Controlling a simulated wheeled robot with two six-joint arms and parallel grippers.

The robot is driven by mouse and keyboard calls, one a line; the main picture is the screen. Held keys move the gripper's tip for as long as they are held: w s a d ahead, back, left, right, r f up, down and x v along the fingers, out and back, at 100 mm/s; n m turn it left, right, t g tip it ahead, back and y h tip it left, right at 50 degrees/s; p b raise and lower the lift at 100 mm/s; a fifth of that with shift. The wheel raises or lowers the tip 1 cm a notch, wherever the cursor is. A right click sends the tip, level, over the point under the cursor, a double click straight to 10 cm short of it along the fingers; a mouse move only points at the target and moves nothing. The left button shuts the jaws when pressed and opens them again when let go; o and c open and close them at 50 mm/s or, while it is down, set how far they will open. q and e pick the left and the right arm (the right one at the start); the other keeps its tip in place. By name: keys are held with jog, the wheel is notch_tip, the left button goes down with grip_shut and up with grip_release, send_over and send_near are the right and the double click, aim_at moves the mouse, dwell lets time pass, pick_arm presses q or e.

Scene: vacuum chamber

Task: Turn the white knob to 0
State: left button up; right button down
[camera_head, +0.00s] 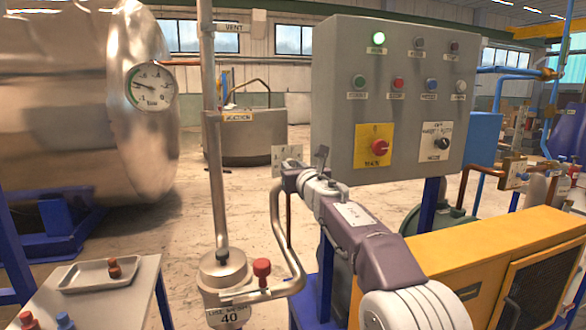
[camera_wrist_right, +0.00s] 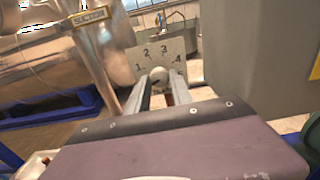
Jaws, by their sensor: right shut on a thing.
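No 0 is visible on the plate. My right gripper (camera_wrist_right: 160,84) has one finger on each side of the knob and is shut on it. In the head view the same plate (camera_head: 280,156) shows at the tip of my right gripper (camera_head: 297,168). The knob itself is hidden there, and I cannot read its pointer in either view. My left gripper is not in view.
A grey control box (camera_head: 400,85) with lamps, buttons and a red rotary switch (camera_head: 380,147) stands close to my right wrist. A steel pipe (camera_head: 212,130) rises to the left. A yellow cabinet (camera_head: 490,260) is at lower right. A pressure gauge (camera_head: 152,86) is on the steel tank.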

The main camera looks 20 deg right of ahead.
jog(key=shift+f, duration=0.3)
jog(key=c, duration=1.2)
grip_release()
jog(key=shift+o, duration=0.3)
jog(key=shift+r, duration=0.15)
jog(key=shift+s, duration=0.1)
jog(key=s+b, duration=0.2)
jog(key=s, duration=0.7)
jog(key=shift+b, duration=0.35)
jog(key=shift+d, duration=0.1)
